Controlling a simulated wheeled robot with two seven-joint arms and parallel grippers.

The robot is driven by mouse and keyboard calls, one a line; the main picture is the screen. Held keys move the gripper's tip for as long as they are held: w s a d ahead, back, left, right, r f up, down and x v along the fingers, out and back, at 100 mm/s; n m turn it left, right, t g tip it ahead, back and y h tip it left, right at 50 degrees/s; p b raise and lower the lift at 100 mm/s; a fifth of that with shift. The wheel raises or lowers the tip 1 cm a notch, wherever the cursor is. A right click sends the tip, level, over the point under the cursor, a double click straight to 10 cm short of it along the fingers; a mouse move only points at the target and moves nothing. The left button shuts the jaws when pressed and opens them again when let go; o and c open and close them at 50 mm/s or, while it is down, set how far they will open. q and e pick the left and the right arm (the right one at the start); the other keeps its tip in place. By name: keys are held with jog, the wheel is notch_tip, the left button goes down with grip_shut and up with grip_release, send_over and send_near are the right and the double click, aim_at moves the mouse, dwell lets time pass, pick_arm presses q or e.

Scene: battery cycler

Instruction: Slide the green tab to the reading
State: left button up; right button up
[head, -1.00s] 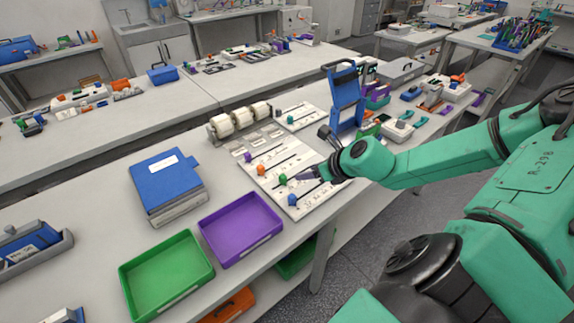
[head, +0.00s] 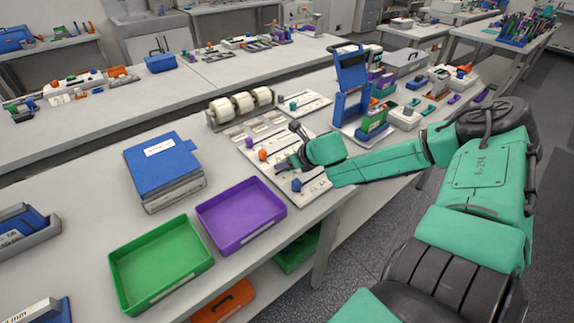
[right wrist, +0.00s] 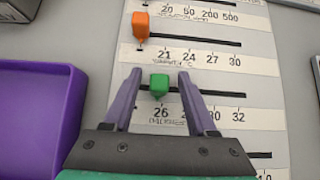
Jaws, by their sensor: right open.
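The green tab (right wrist: 159,86) sits in its black slot on the white scale board (right wrist: 205,68), above the printed 26. The slot runs on to the right, past 30 and 32. My right gripper (right wrist: 160,73) is open, with one purple finger on each side of the tab and visible gaps on both sides. In the head view my right gripper (head: 283,164) is low over the board (head: 317,183) and hides the green tab. My left gripper is out of view.
The orange tab (right wrist: 140,25) is in the slot above, near its left end. A blue tab (head: 297,185) is in the slot nearest the front edge. A purple tray (head: 240,246) lies left of the board, and a blue stand (head: 351,85) stands behind my right forearm.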

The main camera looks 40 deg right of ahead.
jog(key=shift+r, duration=0.15)
grip_shut()
dwell(1.2)
